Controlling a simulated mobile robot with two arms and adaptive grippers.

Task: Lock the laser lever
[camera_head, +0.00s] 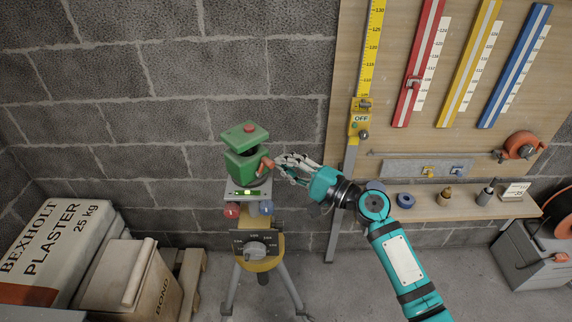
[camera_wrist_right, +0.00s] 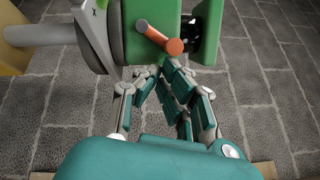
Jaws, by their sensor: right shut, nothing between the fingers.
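The green laser (camera_head: 247,162) stands on a tripod (camera_head: 262,250) in front of the block wall. Its orange lever (camera_head: 266,164) sticks out on the right side, toward my right gripper (camera_head: 286,163). In the right wrist view the lever (camera_wrist_right: 158,38) points toward the camera and slants down to the right from the green housing (camera_wrist_right: 152,18). My right gripper (camera_wrist_right: 160,82) is shut and empty, its fingertips close to the lever. Whether they touch it I cannot tell. My left gripper is not in view.
Below the laser are a small level (camera_head: 245,193), a red knob (camera_head: 232,211) and a blue knob (camera_head: 266,208). Plaster bags (camera_head: 50,250) and a carton (camera_head: 150,290) stand at left.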

